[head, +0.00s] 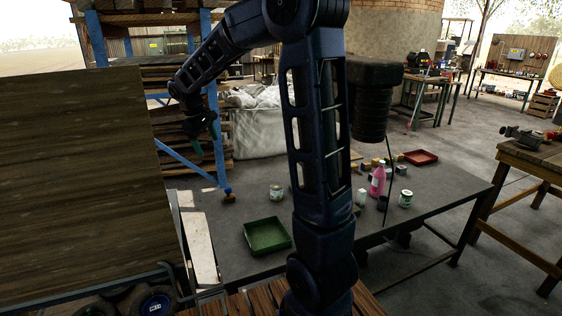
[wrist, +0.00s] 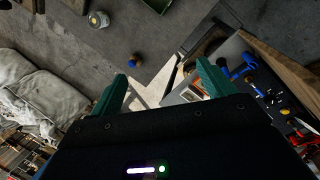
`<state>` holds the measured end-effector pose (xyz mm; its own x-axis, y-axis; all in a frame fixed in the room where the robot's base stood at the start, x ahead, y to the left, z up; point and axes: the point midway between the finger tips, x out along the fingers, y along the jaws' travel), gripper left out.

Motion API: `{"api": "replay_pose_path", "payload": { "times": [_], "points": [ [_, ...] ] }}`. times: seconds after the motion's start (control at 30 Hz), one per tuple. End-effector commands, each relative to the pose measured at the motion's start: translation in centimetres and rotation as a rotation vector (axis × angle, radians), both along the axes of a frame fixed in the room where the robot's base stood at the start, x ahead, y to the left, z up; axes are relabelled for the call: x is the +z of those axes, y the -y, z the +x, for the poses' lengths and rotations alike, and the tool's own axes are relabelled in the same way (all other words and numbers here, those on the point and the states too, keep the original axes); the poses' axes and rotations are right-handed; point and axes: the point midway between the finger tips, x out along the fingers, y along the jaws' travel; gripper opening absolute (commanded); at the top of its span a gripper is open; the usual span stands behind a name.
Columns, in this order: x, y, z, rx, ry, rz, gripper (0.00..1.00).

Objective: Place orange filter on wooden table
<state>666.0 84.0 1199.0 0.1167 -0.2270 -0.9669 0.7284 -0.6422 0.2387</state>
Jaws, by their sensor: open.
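My gripper (wrist: 162,72) is open, its two green fingers apart with nothing between them. In the head view my gripper (head: 205,138) hangs at the left, in front of the blue rack. A small blue-topped object with an orange-brown base (head: 229,195) stands on the dark table (head: 335,229) beneath it; it also shows in the wrist view (wrist: 134,60). A small orange patch (wrist: 198,85) shows near the right finger, beyond the table. I cannot tell which of these is the orange filter. A wooden-topped table (head: 541,158) stands at the right edge.
On the dark table are a green tray (head: 267,235), a pink bottle (head: 378,181), several cans and small blocks, and a red tray (head: 420,158). A large wooden panel (head: 80,175) fills the left. Tools lie at the right of the wrist view, including a blue drill (wrist: 237,69).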

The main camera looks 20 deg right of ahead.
Motion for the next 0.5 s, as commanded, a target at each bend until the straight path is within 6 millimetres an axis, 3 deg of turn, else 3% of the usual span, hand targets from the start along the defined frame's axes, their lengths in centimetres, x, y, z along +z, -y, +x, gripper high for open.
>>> {"api": "replay_pose_path", "payload": {
  "times": [0.2,0.5],
  "points": [
    [3.0,4.9,-5.3,-0.151,0.073,0.062,0.81],
    [4.9,10.2,-13.1,-0.357,0.168,0.162,0.81]
  ]
}}
